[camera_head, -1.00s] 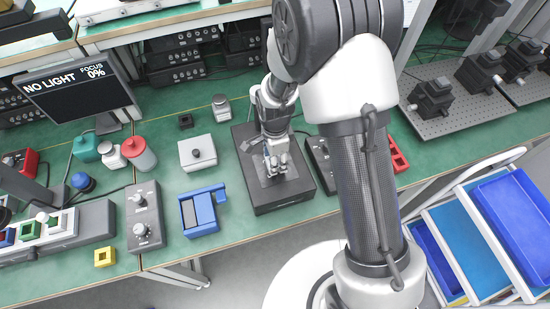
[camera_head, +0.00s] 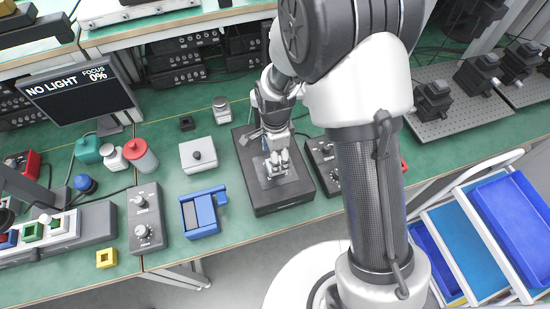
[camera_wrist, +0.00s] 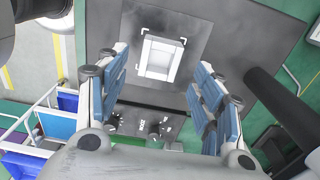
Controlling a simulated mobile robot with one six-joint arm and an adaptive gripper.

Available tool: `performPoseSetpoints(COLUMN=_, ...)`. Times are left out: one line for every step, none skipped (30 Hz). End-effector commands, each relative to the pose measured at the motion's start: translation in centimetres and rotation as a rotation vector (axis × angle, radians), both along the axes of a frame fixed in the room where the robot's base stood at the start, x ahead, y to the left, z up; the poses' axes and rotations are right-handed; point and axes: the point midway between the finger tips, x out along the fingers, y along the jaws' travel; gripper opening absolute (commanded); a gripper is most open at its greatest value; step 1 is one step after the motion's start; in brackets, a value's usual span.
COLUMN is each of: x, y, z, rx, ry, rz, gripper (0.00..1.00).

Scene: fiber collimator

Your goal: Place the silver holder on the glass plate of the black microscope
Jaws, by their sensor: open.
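The black microscope (camera_head: 286,203) stands on the green bench, below my gripper (camera_head: 277,166). In the wrist view, the silver holder (camera_wrist: 163,57) is a pale, square block lying flat on the grey glass plate (camera_wrist: 195,28), inside white corner marks. My gripper (camera_wrist: 160,100) is open, with blue-padded fingers spread on either side. The fingers are apart from the holder, which shows ahead of and between them. In the head view my gripper hides most of the plate's middle and the holder.
A control box with knobs (camera_head: 322,160) stands right of the microscope. A white box with a black knob (camera_head: 198,154) and a blue tray (camera_head: 203,212) stand left. A dark column (camera_wrist: 282,105) rises at the right in the wrist view. The monitor (camera_head: 80,90) reads NO LIGHT, focus 0%.

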Motion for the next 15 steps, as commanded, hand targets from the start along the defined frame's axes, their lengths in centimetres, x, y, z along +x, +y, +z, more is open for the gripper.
performPoseSetpoints(x=0.1, y=0.0, z=1.6, rx=0.001, ry=-0.004, rz=0.000, gripper=0.61)
performPoseSetpoints(x=0.1, y=0.0, z=2.3, rx=0.001, ry=-0.005, rz=0.000, gripper=0.61)
performPoseSetpoints(x=0.1, y=0.0, z=3.2, rx=0.001, ry=-0.004, rz=0.000, gripper=0.61)
performPoseSetpoints(x=0.1, y=0.0, z=3.8, rx=0.001, ry=-0.004, rz=0.000, gripper=0.61)
performPoseSetpoints(x=0.1, y=0.0, z=4.4, rx=0.001, ry=-0.004, rz=0.000, gripper=0.61)
performPoseSetpoints(x=0.1, y=0.0, z=5.2, rx=0.001, ry=-0.004, rz=0.000, gripper=0.61)
performPoseSetpoints(x=0.1, y=0.0, z=5.7, rx=0.001, ry=-0.004, rz=0.000, gripper=0.61)
performPoseSetpoints(x=0.1, y=0.0, z=6.2, rx=0.001, ry=-0.003, rz=0.000, gripper=0.61)
performPoseSetpoints(x=0.1, y=0.0, z=6.7, rx=0.001, ry=-0.003, rz=0.000, gripper=0.61)
performPoseSetpoints(x=0.1, y=0.0, z=7.1, rx=0.001, ry=-0.002, rz=0.000, gripper=0.61)
performPoseSetpoints(x=0.0, y=0.0, z=7.4, rx=0.001, ry=-0.002, rz=0.000, gripper=0.61)
performPoseSetpoints(x=0.0, y=0.0, z=7.7, rx=0.000, ry=-0.001, rz=0.000, gripper=0.61)
performPoseSetpoints(x=0.0, y=0.0, z=7.9, rx=0.000, ry=-0.001, rz=0.000, gripper=0.61)
performPoseSetpoints(x=0.0, y=0.0, z=8.1, rx=0.000, ry=-0.001, rz=0.000, gripper=0.61)
performPoseSetpoints(x=0.0, y=0.0, z=8.2, rx=0.000, ry=0.000, rz=0.000, gripper=0.61)
